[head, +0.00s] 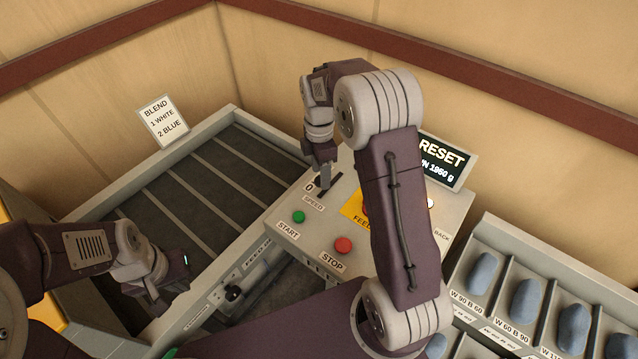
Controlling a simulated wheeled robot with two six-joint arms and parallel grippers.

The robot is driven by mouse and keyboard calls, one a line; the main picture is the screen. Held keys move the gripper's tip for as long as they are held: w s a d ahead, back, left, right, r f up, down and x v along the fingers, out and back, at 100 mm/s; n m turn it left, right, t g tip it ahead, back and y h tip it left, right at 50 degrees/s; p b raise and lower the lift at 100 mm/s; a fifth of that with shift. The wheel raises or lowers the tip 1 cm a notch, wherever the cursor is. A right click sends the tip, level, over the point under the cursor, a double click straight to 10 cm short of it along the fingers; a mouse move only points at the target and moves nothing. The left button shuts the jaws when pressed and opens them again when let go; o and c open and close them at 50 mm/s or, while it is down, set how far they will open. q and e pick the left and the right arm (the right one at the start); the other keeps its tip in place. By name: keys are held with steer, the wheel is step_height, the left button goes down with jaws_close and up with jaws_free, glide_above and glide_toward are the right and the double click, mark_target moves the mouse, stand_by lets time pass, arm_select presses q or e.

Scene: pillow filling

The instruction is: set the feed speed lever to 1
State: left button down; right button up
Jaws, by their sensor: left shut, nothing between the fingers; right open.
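The speed lever's dark slot (334,182) is on the grey control panel (292,240), with a "0" at its left end and "SPEED" printed below. My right gripper (325,182) points down at this slot, its fingers at or just over it. It is open, and the fingers and arm cover the lever, so I cannot tell the lever's position or whether they touch it. The other speed marks are hidden. My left gripper (183,262) is shut and empty, low at the left over the slatted conveyor.
The green START button (298,216) and red STOP button (343,245) sit below the slot. My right arm partly hides the yellow FEED plate (354,207) and the RESET display (446,160). Labelled bins of blue-grey pieces (525,300) stand right. The conveyor (195,175) is empty.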

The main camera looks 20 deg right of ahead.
mark_target(318, 185)
steer(key=f, duration=0.4)
steer(key=f+p, duration=0.1)
steer(key=f, duration=0.1)
steer(key=shift+w+a+f, duration=0.25)
steer(key=shift+w+f, duration=0.05)
steer(key=shift+w, duration=0.05)
steer(key=shift+s+f, duration=0.15)
steer(key=shift+f, duration=0.15)
steer(key=shift+s+d, duration=0.15)
steer(key=shift+f, duration=0.1)
steer(key=c, duration=1)
jaws_close()
